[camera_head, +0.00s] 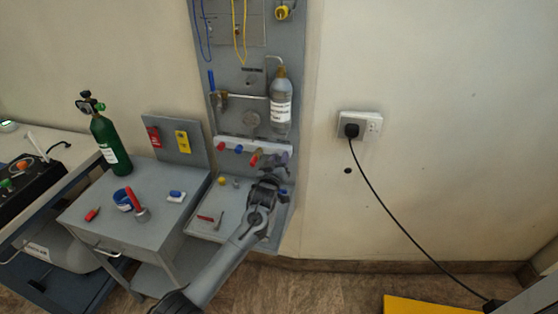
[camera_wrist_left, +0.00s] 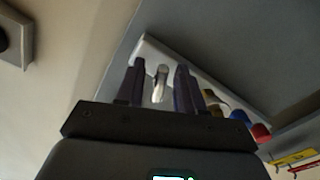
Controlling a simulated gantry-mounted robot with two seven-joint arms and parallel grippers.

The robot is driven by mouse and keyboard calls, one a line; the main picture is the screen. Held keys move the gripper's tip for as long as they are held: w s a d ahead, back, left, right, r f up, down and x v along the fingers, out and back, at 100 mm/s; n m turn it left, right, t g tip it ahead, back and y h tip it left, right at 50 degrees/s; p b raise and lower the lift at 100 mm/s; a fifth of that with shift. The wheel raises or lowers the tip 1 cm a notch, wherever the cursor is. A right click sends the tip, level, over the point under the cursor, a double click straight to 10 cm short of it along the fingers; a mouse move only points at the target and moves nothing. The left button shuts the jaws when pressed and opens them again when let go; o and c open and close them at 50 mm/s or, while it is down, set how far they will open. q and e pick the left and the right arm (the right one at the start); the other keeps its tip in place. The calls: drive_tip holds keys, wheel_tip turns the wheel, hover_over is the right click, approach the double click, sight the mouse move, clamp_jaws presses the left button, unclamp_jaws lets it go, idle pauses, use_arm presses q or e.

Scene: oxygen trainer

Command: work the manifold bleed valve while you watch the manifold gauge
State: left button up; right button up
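The manifold (camera_head: 228,143) is a pale bar across the grey wall panel, with red, blue and yellow-red fittings on its front. My left gripper (camera_head: 277,160) is at its right end and hides that part in the head view. In the left wrist view the two dark fingers (camera_wrist_left: 160,80) stand apart on either side of a silver fitting (camera_wrist_left: 160,84) on the manifold, possibly the bleed valve. Gaps show between fitting and fingers. My right gripper is not in view.
A labelled grey bottle (camera_head: 281,103) hangs just above my gripper. A shelf (camera_head: 231,219) with small parts lies below the manifold. A grey cart (camera_head: 96,213) with tools and a green cylinder (camera_head: 110,146) stand left. The wall right has a plugged socket (camera_head: 358,124).

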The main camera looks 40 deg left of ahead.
use_arm(q)
clamp_jaws()
drive_tip(key=m+p, duration=0.1)
drive_tip(key=p, duration=0.1)
drive_tip(key=m+p, duration=0.1)
drive_tip(key=m, duration=0.1)
drive_tip(key=shift+r+p, duration=0.25)
drive_tip(key=shift+p, duration=0.1)
drive_tip(key=shift+f+m, duration=0.1)
drive_tip(key=shift+m, duration=0.5)
drive_tip(key=shift+f+m, duration=0.15)
drive_tip(key=shift+m, duration=0.25)
unclamp_jaws()
